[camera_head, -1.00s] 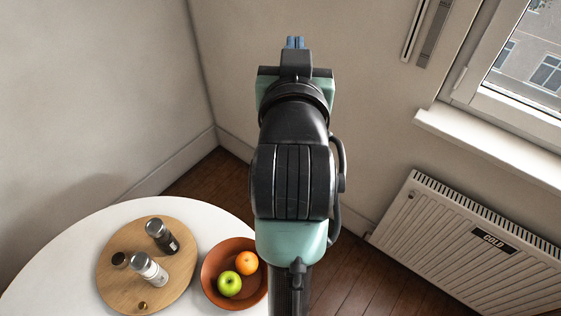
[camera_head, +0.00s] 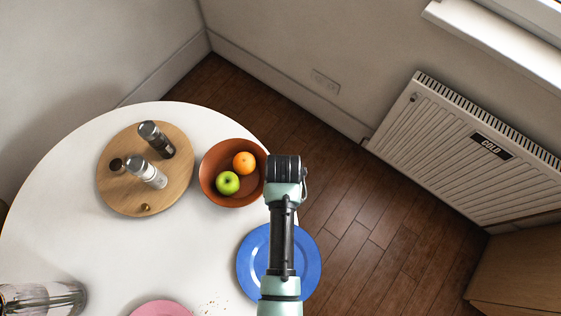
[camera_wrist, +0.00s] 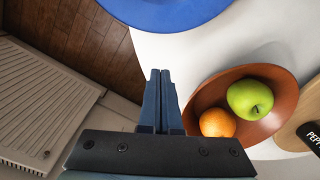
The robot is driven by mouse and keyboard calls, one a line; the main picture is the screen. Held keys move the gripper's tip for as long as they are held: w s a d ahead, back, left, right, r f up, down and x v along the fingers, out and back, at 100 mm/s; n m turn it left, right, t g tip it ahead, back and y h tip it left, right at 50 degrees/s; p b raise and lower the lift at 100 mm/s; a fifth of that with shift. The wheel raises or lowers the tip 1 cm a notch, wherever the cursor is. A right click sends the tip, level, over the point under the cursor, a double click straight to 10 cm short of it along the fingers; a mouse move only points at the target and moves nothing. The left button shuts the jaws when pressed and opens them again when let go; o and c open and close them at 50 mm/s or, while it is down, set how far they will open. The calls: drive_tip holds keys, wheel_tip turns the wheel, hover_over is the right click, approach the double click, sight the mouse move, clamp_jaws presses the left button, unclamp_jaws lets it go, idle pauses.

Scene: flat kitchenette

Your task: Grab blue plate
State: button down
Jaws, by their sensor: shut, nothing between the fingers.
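The blue plate (camera_head: 307,262) lies at the right edge of the white round table in the head view, partly covered by my arm. It also shows at the top of the wrist view (camera_wrist: 165,14), cut off by the frame edge. My gripper (camera_wrist: 159,75) shows in the wrist view with its two blue-grey fingers together and nothing between them. The fingers point toward the plate in that view and are apart from it. In the head view the fingers are hidden behind my arm.
On the white table (camera_head: 190,250), a brown bowl (camera_head: 207,184) holds a green apple and an orange. A wooden board (camera_head: 115,190) carries two grinders. A pink plate (camera_head: 160,308) and a glass vessel (camera_head: 50,298) are near the front. A radiator (camera_head: 470,150) stands at right.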

wheel_tip(320, 180, down, 5)
drive_tip(key=s, duration=0.1)
drive_tip(key=s+p, duration=0.1)
drive_tip(key=s, duration=0.1)
drive_tip(key=shift+s+a+r+p, duration=0.2)
drive_tip(key=shift+r+p, duration=0.1)
drive_tip(key=shift+s+f, duration=0.1)
drive_tip(key=shift+s, duration=0.15)
drive_tip(key=s+p, duration=0.2)
drive_tip(key=s, duration=0.1)
drive_tip(key=shift+s+a+p, duration=0.15)
drive_tip(key=shift+s+p, duration=0.2)
drive_tip(key=shift+p, duration=0.05)
drive_tip(key=shift+s, duration=0.3)
drive_tip(key=shift+w, duration=0.15)
